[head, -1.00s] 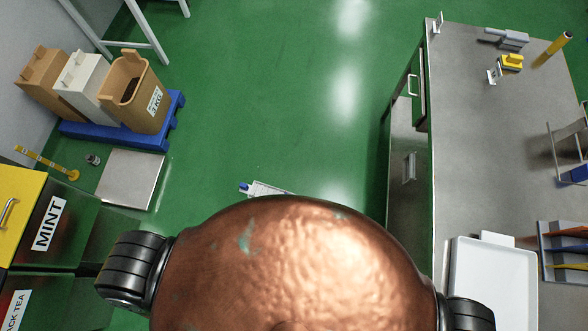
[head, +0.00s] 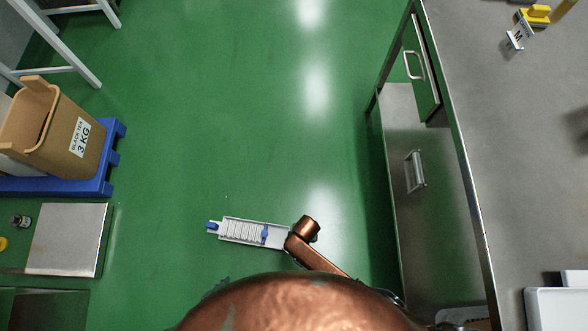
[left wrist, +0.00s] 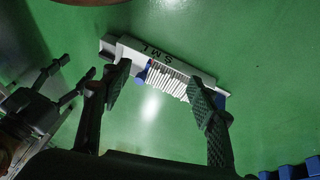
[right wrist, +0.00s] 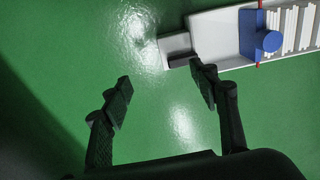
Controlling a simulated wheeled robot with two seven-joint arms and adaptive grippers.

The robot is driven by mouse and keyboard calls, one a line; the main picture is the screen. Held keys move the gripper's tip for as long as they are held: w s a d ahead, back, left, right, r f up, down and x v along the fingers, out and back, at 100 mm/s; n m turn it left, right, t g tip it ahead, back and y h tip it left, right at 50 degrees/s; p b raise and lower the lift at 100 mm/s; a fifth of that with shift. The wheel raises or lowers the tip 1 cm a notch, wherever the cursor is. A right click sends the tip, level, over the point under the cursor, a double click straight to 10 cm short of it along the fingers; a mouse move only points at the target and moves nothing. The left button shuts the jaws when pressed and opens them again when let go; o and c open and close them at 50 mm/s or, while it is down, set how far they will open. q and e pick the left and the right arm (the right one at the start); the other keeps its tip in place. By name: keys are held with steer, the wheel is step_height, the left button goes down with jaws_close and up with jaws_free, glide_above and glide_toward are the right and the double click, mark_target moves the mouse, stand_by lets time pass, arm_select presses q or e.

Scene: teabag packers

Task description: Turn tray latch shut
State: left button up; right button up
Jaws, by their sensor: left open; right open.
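A white tray (head: 232,229) holding a row of thin white pieces shows over the green floor in the head view. A small blue end piece (head: 211,225) sits at its left end and a blue slider with a knob (head: 264,235) near its right. I cannot tell which is the latch. In the left wrist view the tray (left wrist: 190,65) carries the letters S M L. My left gripper (left wrist: 160,97) is open and empty, one finger overlapping the tray. My right gripper (right wrist: 163,92) is open and empty, one fingertip overlapping the tray's plain end (right wrist: 178,45); contact is unclear.
A steel bench (head: 480,130) with drawers stands at the right, with a white tray (head: 555,308) on its corner. At the left, a brown bin (head: 60,135) sits on a blue pallet (head: 110,160) behind a steel plate (head: 68,240). The floor between is clear.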

steer(key=a, duration=0.1)
steer(key=w+a+b, duration=0.1)
steer(key=a+b, duration=0.1)
steer(key=shift+w+a+f, duration=0.1)
steer(key=shift+w+a, duration=0.25)
steer(key=shift+a, duration=0.05)
step_height(320, 180, down, 5)
steer(key=b, duration=0.4)
steer(key=shift+s, duration=0.1)
arm_select(q)
steer(key=shift+w+a+f+m+t+b, duration=0.1)
steer(key=shift+w+f+t+b, duration=0.25)
steer(key=shift+f+t, duration=0.35)
steer(key=shift+w+a+f+m+t+b, duration=0.1)
steer(key=shift+w+f+t+b, duration=0.2)
steer(key=shift+f+t, duration=0.4)
steer(key=shift+w+a+f+m+t+b, duration=0.1)
steer(key=shift+w+f+t+b, duration=0.25)
steer(key=shift+f, duration=0.5)
arm_select(e)
steer(key=shift+f, duration=1.2)
arm_select(q)
steer(key=shift+w, duration=0.1)
arm_select(e)
steer(key=c, duration=1.2)
steer(key=shift+o, duration=0.2)
